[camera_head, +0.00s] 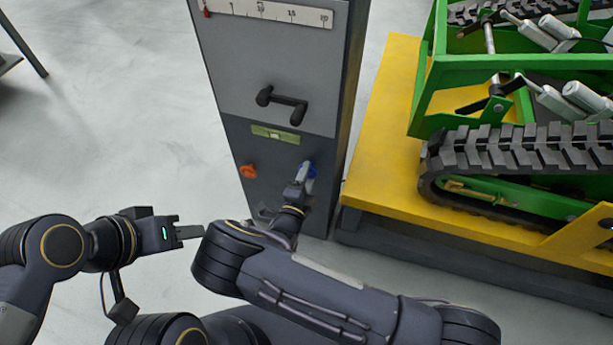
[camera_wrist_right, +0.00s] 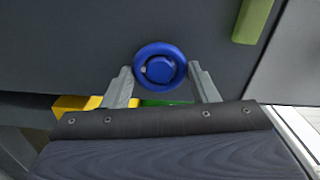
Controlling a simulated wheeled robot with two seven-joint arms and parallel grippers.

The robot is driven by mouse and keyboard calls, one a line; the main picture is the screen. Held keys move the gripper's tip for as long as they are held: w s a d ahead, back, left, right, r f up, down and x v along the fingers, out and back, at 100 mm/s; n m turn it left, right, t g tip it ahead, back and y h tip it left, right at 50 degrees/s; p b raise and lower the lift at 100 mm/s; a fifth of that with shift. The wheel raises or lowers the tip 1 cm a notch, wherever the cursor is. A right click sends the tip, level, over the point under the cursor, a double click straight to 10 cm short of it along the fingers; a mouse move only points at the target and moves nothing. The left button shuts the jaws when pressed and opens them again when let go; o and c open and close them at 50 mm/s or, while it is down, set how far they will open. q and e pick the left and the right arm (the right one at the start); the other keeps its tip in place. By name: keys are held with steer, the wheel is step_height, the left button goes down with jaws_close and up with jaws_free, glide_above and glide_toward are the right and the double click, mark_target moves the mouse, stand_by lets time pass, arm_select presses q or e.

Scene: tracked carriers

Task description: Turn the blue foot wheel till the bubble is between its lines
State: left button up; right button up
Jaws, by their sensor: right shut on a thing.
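The blue foot wheel (camera_head: 312,171) is on the lower right of the grey cabinet front. It shows face-on in the right wrist view (camera_wrist_right: 159,66), with a round hub. My right gripper (camera_head: 303,173) is at the wheel, its two fingers on either side of the rim, shut on it. The fingers also show in the wrist view (camera_wrist_right: 164,86). The green level vial (camera_head: 276,134) is above the wheels; its bubble and lines are too small to read. Part of a green block (camera_wrist_right: 254,20) shows in the wrist view. My left gripper (camera_head: 190,232) is away from the cabinet, pointing right; its finger gap is unclear.
An orange wheel (camera_head: 248,171) sits left of the blue one. A black crank handle (camera_head: 282,105) and a white scale (camera_head: 268,12) are higher on the cabinet. A yellow platform (camera_head: 385,130) with a green tracked carrier (camera_head: 520,170) stands close on the right.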

stand_by(0.3)
steer(key=o, duration=1)
steer(key=shift+c, duration=0.2)
